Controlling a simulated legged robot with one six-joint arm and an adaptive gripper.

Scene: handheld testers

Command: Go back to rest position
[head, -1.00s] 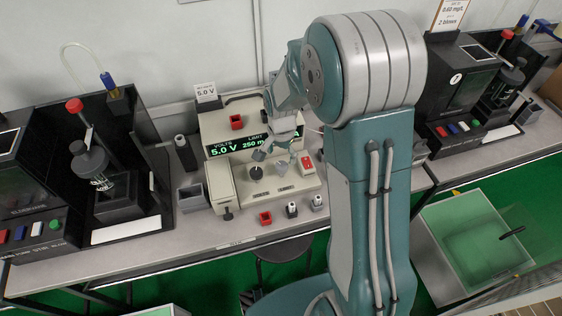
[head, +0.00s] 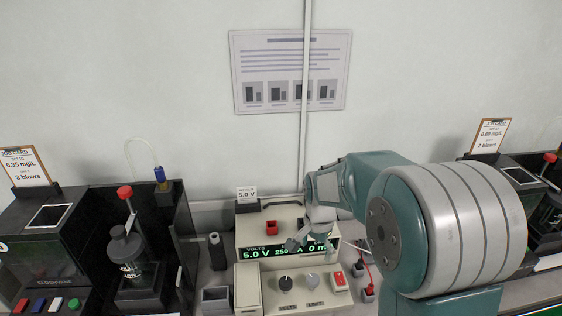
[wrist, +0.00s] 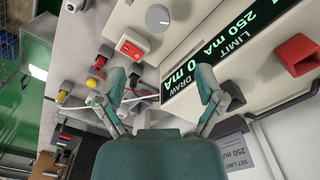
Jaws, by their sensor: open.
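My gripper (head: 310,246) is open and empty in front of the beige power supply (head: 245,226). Its two fingers spread apart in the wrist view (wrist: 168,85), with no object held between them. The supply's green display (head: 265,252) reads 5.0 V, 250 mA and 0 mA, partly covered by my gripper. A dark knob (head: 285,280), a grey knob (head: 312,279) and a red switch (head: 338,279) sit below it. The switch also shows in the wrist view (wrist: 132,48), to the left of the display.
Black testers stand left (head: 130,255) and right (head: 545,215), with clipboard cards (head: 25,165) on top. A red lead (head: 367,262) runs down right of the supply. Thin leads and yellow-tipped plugs (wrist: 62,96) lie near my gripper. A poster (head: 290,70) hangs on the wall.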

